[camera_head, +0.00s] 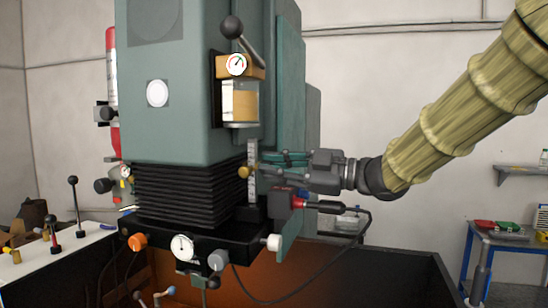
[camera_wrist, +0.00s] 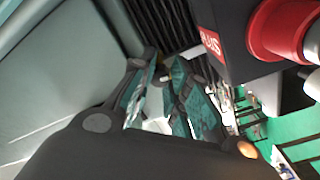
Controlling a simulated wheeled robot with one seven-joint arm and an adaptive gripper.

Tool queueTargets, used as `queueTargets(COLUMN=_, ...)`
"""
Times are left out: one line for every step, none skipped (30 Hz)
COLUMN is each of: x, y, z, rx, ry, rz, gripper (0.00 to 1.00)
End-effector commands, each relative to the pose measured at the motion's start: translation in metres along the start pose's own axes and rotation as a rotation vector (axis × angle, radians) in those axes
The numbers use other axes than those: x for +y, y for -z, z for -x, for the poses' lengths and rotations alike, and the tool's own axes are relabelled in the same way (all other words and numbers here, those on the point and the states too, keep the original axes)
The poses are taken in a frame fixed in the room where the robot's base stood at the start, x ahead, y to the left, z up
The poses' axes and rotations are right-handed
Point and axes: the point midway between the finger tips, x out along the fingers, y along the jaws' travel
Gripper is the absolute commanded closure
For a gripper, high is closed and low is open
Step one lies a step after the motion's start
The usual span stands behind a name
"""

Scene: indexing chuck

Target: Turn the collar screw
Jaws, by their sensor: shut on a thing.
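A small brass knurled screw (camera_head: 244,172), apparently the collar screw, stands out from the left of the upright white scale (camera_head: 252,155) on the machine's front. My gripper (camera_head: 268,158) reaches in from the right, with its fingertips at the scale close to this screw. In the wrist view my gripper's teal-padded fingers (camera_wrist: 163,70) converge near the dark bellows. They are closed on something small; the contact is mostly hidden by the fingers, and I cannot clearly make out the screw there.
The teal machine head (camera_head: 185,90) and black bellows (camera_head: 190,195) stand left of my gripper. A red-and-black fitting (camera_head: 300,203) with a cable lies just below it, and looms close in the wrist view (camera_wrist: 285,30). A blue cart (camera_head: 500,236) stands far right.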

Motion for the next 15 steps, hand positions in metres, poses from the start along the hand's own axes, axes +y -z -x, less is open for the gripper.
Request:
queueTargets(x=0.0041, y=0.0024, z=0.0006, rx=-0.003, ry=-0.001, rz=-0.041, gripper=1.00)
queueTargets(x=0.0041, y=0.0023, z=0.0006, rx=-0.004, ry=-0.001, rz=-0.066, gripper=1.00)
queueTargets(x=0.0041, y=0.0022, z=0.0006, rx=-0.005, ry=-0.001, rz=-0.100, gripper=1.00)
queueTargets(x=0.0040, y=0.0021, z=0.0006, rx=-0.006, ry=-0.001, rz=-0.124, gripper=1.00)
queueTargets(x=0.0039, y=0.0021, z=0.0006, rx=-0.007, ry=-0.001, rz=-0.146, gripper=1.00)
queueTargets(x=0.0038, y=0.0021, z=0.0006, rx=-0.008, ry=-0.001, rz=-0.176, gripper=1.00)
queueTargets(x=0.0036, y=0.0021, z=0.0006, rx=-0.009, ry=0.000, rz=-0.196, gripper=1.00)
queueTargets(x=0.0035, y=0.0021, z=0.0006, rx=-0.010, ry=0.000, rz=-0.216, gripper=1.00)
queueTargets(x=0.0032, y=0.0021, z=0.0006, rx=-0.011, ry=0.000, rz=-0.240, gripper=1.00)
queueTargets(x=0.0030, y=0.0020, z=0.0005, rx=-0.011, ry=0.000, rz=-0.257, gripper=1.00)
queueTargets(x=0.0028, y=0.0020, z=0.0004, rx=-0.012, ry=0.001, rz=-0.273, gripper=1.00)
queueTargets(x=0.0025, y=0.0018, z=0.0004, rx=-0.013, ry=0.001, rz=-0.293, gripper=1.00)
queueTargets(x=0.0024, y=0.0017, z=0.0003, rx=-0.013, ry=0.001, rz=-0.306, gripper=1.00)
queueTargets(x=0.0022, y=0.0015, z=0.0003, rx=-0.014, ry=0.001, rz=-0.319, gripper=1.00)
queueTargets(x=0.0019, y=0.0013, z=0.0003, rx=-0.014, ry=0.002, rz=-0.334, gripper=1.00)
